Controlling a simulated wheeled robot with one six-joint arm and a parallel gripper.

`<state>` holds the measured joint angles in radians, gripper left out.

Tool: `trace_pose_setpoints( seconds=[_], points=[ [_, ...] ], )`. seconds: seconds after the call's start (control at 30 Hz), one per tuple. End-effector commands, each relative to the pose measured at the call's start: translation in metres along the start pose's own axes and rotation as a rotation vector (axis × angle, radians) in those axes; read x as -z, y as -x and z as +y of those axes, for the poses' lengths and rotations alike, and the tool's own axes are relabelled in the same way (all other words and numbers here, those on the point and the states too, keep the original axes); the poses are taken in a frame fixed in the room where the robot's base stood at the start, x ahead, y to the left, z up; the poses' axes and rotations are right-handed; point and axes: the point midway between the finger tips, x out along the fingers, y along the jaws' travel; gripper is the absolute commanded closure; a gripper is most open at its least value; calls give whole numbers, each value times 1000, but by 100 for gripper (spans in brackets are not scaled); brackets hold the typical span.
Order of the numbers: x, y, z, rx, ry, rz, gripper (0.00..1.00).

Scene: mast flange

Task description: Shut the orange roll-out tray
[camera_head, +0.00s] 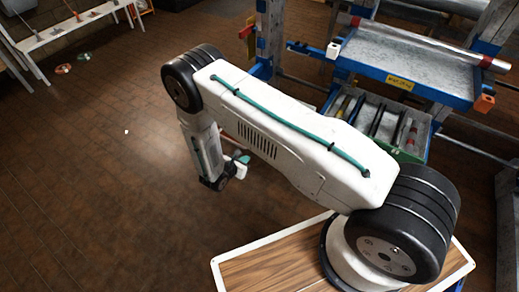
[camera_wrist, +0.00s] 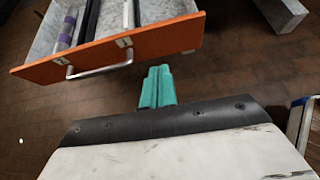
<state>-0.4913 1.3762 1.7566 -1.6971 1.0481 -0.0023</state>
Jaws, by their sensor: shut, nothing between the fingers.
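The orange roll-out tray (camera_wrist: 150,42) is at the top left in the wrist view. Its orange front carries a metal bar handle (camera_wrist: 100,69). Its grey inside shows behind the front, with rod-like items in it, one with a purple band, so it stands open. My gripper (camera_wrist: 158,70) has its teal fingers together with nothing between them. The fingertips show just below and right of the handle, apparently clear of the front. In the head view my gripper (camera_head: 242,159) hangs left of the blue rack, and I cannot make out the orange front there.
A blue rack (camera_head: 405,62) with a grey upper shelf stands at the upper right. A lower tray (camera_head: 375,118) with dividers and rods sits under that shelf, partly behind my arm. A white bench (camera_head: 70,27) is at the far left. The brown tiled floor between is mostly clear.

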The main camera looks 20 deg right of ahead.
Motion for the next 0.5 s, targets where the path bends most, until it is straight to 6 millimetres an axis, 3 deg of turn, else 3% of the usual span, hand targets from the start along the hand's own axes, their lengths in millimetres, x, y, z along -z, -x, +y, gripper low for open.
trace_pose_setpoints(
  seconds=[0.17,0.5],
  points=[
    [6,-15,-1,-5,12,2,100],
    [6,-84,-2,-2,9,3,100]
  ],
)
